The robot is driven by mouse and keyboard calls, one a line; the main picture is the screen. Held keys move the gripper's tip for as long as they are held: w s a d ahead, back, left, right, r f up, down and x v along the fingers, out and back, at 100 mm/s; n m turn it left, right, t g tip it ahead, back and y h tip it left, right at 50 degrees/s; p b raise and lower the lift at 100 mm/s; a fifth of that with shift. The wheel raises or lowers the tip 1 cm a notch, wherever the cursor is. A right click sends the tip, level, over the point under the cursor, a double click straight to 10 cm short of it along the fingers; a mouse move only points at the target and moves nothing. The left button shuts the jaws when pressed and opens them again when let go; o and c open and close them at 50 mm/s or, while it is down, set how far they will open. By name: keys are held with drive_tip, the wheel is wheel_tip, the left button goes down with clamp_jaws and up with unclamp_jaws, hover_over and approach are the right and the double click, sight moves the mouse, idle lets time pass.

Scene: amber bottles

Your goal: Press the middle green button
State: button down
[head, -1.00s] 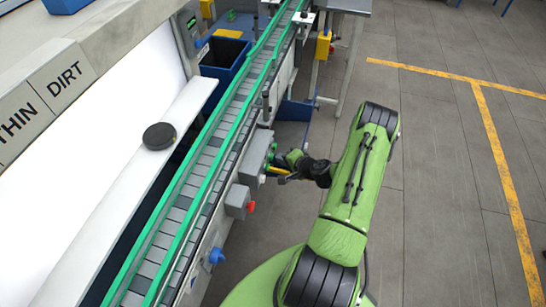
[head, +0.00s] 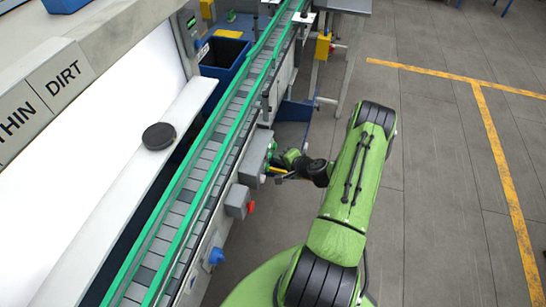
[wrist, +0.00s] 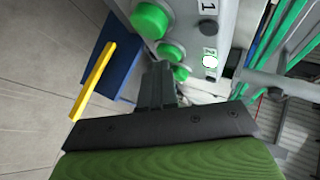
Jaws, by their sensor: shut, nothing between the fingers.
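A grey button box (head: 252,165) is fixed to the near side of the conveyor. In the wrist view its face carries three green buttons in a row. In the head view my gripper (head: 274,174) is at the box front. A small lamp (wrist: 210,61) beside label 2 glows pale green.
The conveyor (head: 197,175) with green rails runs behind the box. A second grey box with a red button (head: 250,208) and a blue knob (head: 216,256) lie along its side. A dark blue bin (head: 225,58) stands beyond. Grey floor (head: 440,200) is clear at right.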

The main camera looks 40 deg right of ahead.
drive_tip(key=shift+s+d+b, duration=0.35)
drive_tip(key=shift+s+d, duration=0.15)
drive_tip(key=shift+s, duration=0.2)
drive_tip(key=s+d, duration=0.1)
drive_tip(key=s, duration=0.1)
drive_tip(key=s+d+b, duration=0.1)
drive_tip(key=s+d, duration=0.1)
idle(0.3)
drive_tip(key=shift+w, duration=0.1)
idle(0.6)
